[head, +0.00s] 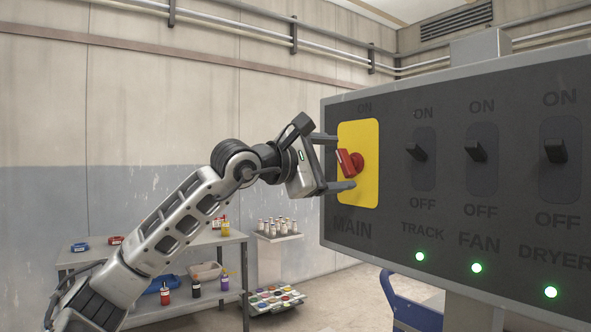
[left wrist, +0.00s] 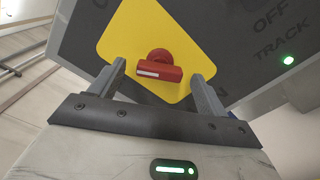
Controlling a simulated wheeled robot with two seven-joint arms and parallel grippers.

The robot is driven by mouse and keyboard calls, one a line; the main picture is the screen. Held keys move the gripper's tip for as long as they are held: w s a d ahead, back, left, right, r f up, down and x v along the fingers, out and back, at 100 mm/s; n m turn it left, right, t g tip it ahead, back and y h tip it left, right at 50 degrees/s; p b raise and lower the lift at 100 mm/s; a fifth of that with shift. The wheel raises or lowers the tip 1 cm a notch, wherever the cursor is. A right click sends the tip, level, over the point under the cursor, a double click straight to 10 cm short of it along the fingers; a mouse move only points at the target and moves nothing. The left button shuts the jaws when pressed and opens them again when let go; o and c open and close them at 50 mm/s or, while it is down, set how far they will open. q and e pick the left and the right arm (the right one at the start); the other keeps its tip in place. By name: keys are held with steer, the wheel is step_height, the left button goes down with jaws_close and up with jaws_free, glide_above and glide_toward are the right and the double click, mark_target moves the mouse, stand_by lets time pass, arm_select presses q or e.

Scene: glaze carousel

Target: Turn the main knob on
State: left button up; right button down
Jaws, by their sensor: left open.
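The main knob (head: 350,163) is a red rotary handle on a yellow plate (head: 366,185), at the left end of a dark panel, above the label MAIN. In the head view the handle is tilted off upright. My left gripper (head: 336,163) is open in front of the plate, one finger above the knob and one below. In the left wrist view the red knob (left wrist: 158,72) lies between the two spread fingers (left wrist: 160,80), with a white mark on its bar. I cannot tell whether a finger touches it. My right gripper is not in view.
The panel (head: 395,215) also bears the TRACK (head: 417,152), FAN (head: 475,150) and DRYER (head: 555,150) switches, each with a lit green lamp below. A shelf table (head: 200,243) with bottles and trays stands behind my left arm. A blue cart (head: 415,312) is under the panel.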

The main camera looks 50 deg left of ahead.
arm_select(q)
steer(key=s+a+b, duration=0.1)
steer(key=s+b, duration=0.8)
steer(key=s, duration=0.5)
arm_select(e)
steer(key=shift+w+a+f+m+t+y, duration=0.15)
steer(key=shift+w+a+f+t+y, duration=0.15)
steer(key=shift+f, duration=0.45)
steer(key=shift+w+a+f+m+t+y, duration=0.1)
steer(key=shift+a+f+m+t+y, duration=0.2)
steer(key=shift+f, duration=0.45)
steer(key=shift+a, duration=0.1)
